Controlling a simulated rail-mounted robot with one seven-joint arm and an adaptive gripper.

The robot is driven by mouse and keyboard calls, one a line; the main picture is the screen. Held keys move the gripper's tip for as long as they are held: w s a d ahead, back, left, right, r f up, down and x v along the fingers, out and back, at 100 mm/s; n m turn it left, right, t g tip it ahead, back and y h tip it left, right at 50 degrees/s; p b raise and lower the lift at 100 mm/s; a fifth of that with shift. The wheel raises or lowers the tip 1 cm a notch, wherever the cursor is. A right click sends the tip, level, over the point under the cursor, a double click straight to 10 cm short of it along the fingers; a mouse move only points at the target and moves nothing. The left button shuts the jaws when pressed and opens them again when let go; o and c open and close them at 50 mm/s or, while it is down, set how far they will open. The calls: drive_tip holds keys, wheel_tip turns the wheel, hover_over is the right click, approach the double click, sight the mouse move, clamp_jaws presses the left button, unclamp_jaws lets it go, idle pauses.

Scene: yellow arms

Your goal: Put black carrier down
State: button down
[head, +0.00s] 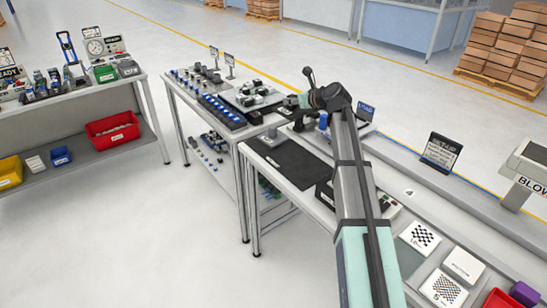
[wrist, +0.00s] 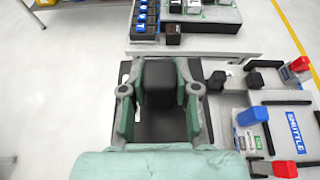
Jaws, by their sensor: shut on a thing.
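The black carrier (wrist: 160,80) sits between the two green fingers of my gripper (wrist: 160,108) in the wrist view. My gripper is shut on it. A dark mat (wrist: 158,128) lies beneath, and it also shows on the table in the head view (head: 287,167). I cannot tell from these frames whether the carrier touches a surface. In the head view my arm reaches to the far end of the mat's table, and the carrier cannot be made out clearly there.
A rack of blue-topped black carriers (head: 222,111) stands on the neighbouring table, beside a grey tray (head: 243,101) of parts. A shuttle fixture (wrist: 254,138) with red and blue parts lies right of my gripper.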

drive_tip(key=shift+s+a+f, duration=0.1)
drive_tip(key=shift+a+f, duration=0.05)
drive_tip(key=shift+a, duration=0.1)
drive_tip(key=shift+m, duration=0.3)
wheel_tip(320, 180, down, 20)
drive_tip(key=shift+d+r+p, duration=0.15)
drive_tip(key=shift+r+p, duration=0.05)
drive_tip(key=shift+p, duration=1.05)
drive_tip(key=shift+f, duration=0.2)
drive_tip(key=c, duration=0.9)
unclamp_jaws()
drive_tip(key=shift+o, duration=0.2)
drive_tip(key=shift+r, duration=0.1)
